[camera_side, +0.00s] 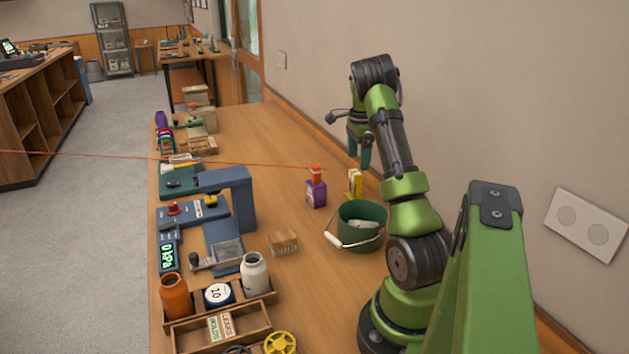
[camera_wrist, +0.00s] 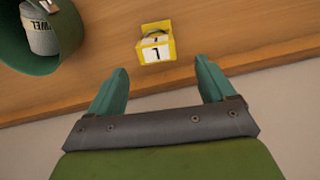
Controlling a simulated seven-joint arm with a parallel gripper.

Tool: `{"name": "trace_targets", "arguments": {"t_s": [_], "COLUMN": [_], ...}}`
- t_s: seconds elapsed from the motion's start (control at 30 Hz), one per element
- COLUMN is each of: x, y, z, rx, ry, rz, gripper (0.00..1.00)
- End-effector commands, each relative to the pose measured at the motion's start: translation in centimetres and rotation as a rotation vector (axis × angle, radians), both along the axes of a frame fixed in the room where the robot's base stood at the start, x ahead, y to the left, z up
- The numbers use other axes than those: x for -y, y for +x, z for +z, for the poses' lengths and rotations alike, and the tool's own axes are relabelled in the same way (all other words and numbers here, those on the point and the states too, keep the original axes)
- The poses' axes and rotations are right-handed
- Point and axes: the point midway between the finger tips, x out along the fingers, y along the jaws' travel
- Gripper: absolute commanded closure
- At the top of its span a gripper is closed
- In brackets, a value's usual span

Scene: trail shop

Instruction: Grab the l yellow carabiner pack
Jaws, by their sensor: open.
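The yellow carabiner pack (camera_wrist: 155,50) stands on the wooden table in the wrist view, with a white label that appears to read "L" or "1". It lies just beyond my fingertips, roughly centred between them. In the side view the yellow pack (camera_side: 355,183) stands behind the green bucket, close to the wall side. My gripper (camera_wrist: 160,88) is open and empty, with its two teal fingers spread apart. In the side view my gripper (camera_side: 359,160) hangs above and close to the yellow pack, and contact cannot be told there.
The green bucket (camera_side: 349,225) stands in front of the pack and also shows in the wrist view (camera_wrist: 68,60), holding a grey item. A purple box (camera_side: 316,194) with an orange top stands left of the pack. The wall runs close along the table's right edge.

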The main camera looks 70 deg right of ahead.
Motion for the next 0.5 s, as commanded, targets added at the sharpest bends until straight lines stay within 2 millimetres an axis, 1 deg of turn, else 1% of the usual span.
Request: {"name": "trace_targets", "arguments": {"t_s": [0.03, 0.1, 0.27, 0.33, 0.5], "x": [0.0, 0.0, -0.1, -0.3, -0.8], "y": [0.0, 0.0, 0.1, 0.1, 0.4], "z": [-0.9, -1.7, -2.6, -3.3, -5.9], "rx": [-0.001, -0.001, 0.001, 0.000, 0.000], "ry": [0.003, 0.002, 0.001, 0.001, 0.001], "rz": [0.000, 0.001, 0.002, 0.002, 0.002], "gripper": [0.17, 0.17, 0.17, 0.17, 0.17]}}
